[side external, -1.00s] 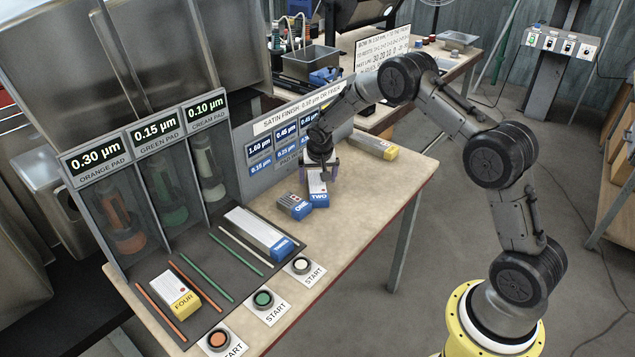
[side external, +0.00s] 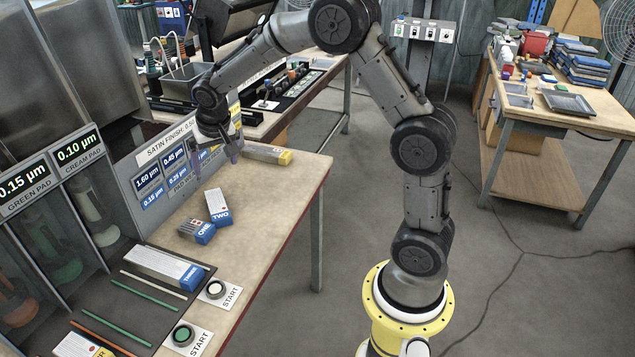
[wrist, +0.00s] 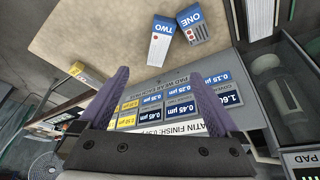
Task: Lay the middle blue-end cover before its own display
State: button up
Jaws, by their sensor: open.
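Cover TWO (side external: 217,203), white with a blue end, lies on the worktop. Cover ONE (side external: 197,231), grey with a blue end, lies close beside it toward the front. In the wrist view, TWO (wrist: 160,42) and ONE (wrist: 195,28) lie side by side at the top, apart from the fingers. Cover THREE (side external: 163,267), white with a blue end, lies on the dark mat before the cream pad bay. The 0.10 µm cream display (side external: 76,153) and 0.15 µm green display (side external: 25,185) show above their bays. My gripper (side external: 216,167) is open and empty, raised behind TWO near the sign panel.
A yellow-end cover (side external: 267,154) lies at the worktop's far end. Another yellow-end cover (side external: 82,346) is cut off at the lower edge. Coloured rods and START buttons (side external: 216,288) lie near THREE. The sign panel (side external: 160,180) stands beside the gripper. The worktop's right side is clear.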

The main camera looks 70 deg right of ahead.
jog(key=s+a+r+n, duration=0.2)
jog(key=s+a+r, duration=0.2)
jog(key=s+r, duration=0.35)
jog(key=s+a+n+t+y, duration=0.1)
jog(key=s+a+n, duration=0.1)
jog(key=s, duration=1)
jog(key=s+a+r+n+t+y, duration=0.1)
jog(key=s+a+n, duration=0.2)
jog(key=s, duration=0.9)
jog(key=shift+a+r+y, duration=0.3)
jog(key=shift+a+y, duration=0.1)
jog(key=shift+a, duration=0.7)
